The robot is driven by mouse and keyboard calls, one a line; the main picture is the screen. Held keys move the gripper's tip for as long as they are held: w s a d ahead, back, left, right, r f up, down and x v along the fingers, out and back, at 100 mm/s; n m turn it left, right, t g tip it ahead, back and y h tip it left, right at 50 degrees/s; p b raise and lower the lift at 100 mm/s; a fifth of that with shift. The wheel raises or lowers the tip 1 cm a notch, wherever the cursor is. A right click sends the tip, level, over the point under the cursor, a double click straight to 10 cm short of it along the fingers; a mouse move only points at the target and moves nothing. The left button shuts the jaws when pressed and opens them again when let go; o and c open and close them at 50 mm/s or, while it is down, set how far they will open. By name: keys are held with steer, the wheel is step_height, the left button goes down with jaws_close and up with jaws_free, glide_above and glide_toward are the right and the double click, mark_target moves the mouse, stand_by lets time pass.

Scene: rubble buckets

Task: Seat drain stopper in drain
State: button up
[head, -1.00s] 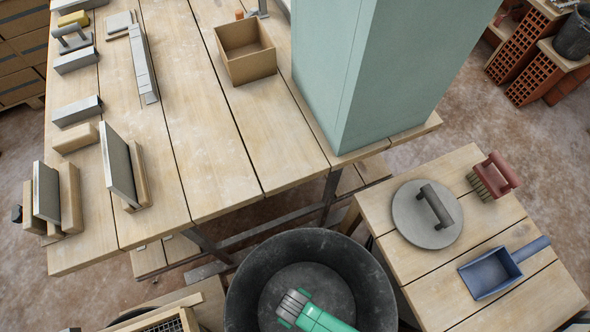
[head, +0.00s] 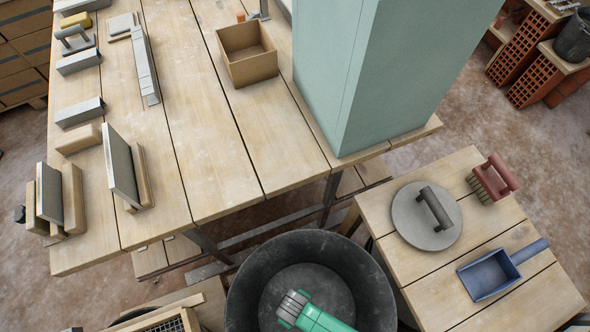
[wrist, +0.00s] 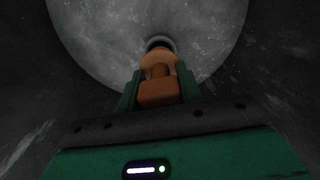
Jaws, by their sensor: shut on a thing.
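In the wrist view, my gripper (wrist: 159,76) has its green fingers closed on the orange drain stopper (wrist: 160,92). The stopper points away from the palm toward the bottom of a dark bucket. The drain (wrist: 160,42) shows as a dark opening with a paler rim, just beyond the stopper's far end. The stopper overlaps its near edge in the picture, and I cannot tell whether they touch. In the head view, the black bucket (head: 245,290) is at the bottom centre with my green arm reaching into it. The stopper and drain cannot be made out there.
A side table (head: 430,290) at right holds a round grey lid (head: 408,222), a red-handled brush (head: 494,180) and a blue scoop (head: 488,275). A large workbench (head: 215,165) with blocks, a box and a green column stands beyond. The bucket wall surrounds my gripper.

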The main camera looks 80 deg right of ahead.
steer(key=shift+f, duration=0.1)
steer(key=shift+f+b, duration=1.1)
steer(key=shift+f, duration=0.35)
steer(key=shift+f, duration=0.15)
stand_by(0.5)
steer(key=shift+f+b, duration=0.45)
steer(key=shift+f, duration=0.3)
steer(key=o, duration=1.1)
steer(key=shift+r, duration=0.1)
